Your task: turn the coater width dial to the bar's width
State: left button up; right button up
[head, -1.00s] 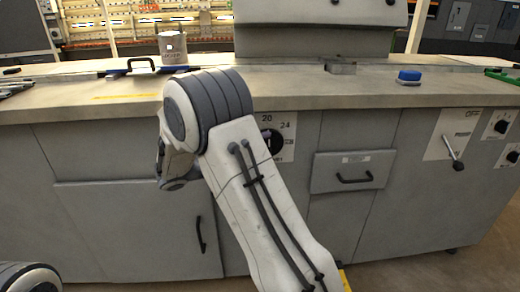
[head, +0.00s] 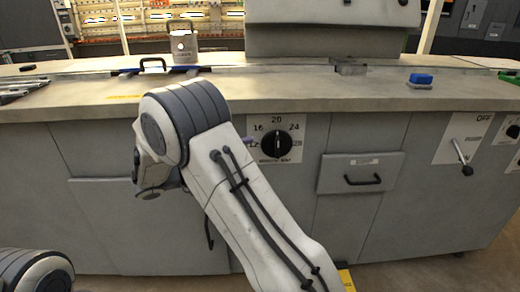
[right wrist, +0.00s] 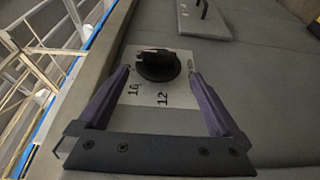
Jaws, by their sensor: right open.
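The black width dial (head: 277,144) sits on a white plate on the grey front panel, with 16, 20 and 24 readable. Its ridge stands about upright, toward 20. In the right wrist view the dial (right wrist: 158,66) is ahead, with 16 and 12 showing. My right gripper (right wrist: 159,71) is open, its purple fingers on either side of the dial in that picture; I cannot tell whether they touch it. In the head view, my arm hides most of that gripper; only a purple tip shows left of the dial. My left gripper is not in view. I cannot clearly identify the bar.
The worktop (head: 300,93) overhangs the dial panel. On it are a grey metal block (head: 350,67), a blue block (head: 420,80) and a can (head: 183,47). A drawer with a black handle (head: 362,180) is right of the dial, and a lever (head: 461,157) is farther right.

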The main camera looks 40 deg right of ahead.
jog(key=shift+w+a, duration=0.2)
jog(key=shift+a, duration=1.3)
jog(key=s+a+f+n+t+y, duration=0.1)
jog(key=s+a+f+n+y, duration=0.3)
jog(key=s+a+y, duration=0.65)
jog(key=s+a+f+n+t+y, duration=0.2)
jog(key=s+a+f+n+y, duration=0.25)
jog(key=s+a+y, duration=0.6)
jog(key=s+r+h+p, duration=0.1)
jog(key=s+r+p, duration=0.1)
jog(key=r+p, duration=1.5)
jog(key=s+r+h+p, duration=0.1)
jog(key=r+p, duration=1.6)
jog(key=shift+s+a+r, duration=0.25)
jog(key=shift+s+a, duration=0.15)
jog(key=shift+a, duration=0.05)
jog(key=shift+n, duration=0.25)
